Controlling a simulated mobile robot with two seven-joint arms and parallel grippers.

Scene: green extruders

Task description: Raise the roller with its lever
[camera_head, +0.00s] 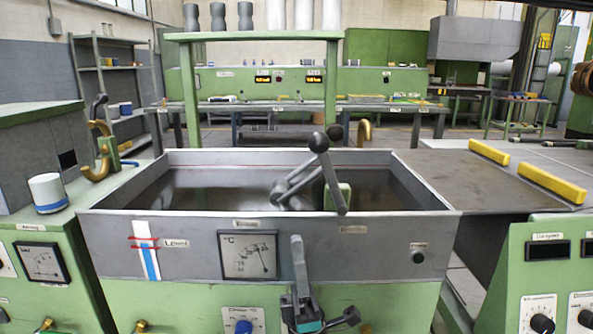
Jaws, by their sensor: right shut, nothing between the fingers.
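A grey lever (331,180) with a dark ball knob (319,142) stands up over the open tank, slightly tilted. A grey cylindrical part (293,188), which looks like the roller or its arm, slants over the dark surface inside the tank behind the lever. A green block (344,192) is beside the lever, partly hidden by it. My right gripper (297,243) rises from the bottom edge in front of the tank's front panel. Its fingers are shut and empty, below and left of the lever, apart from it. My left gripper is not in view.
The grey-walled tank (120,235) fills the middle. A gauge (248,254) is on its front. A white cup (47,192) and a brass hook (97,152) stand left. Yellow bars (552,183) lie on the right table. A green frame (190,95) rises behind.

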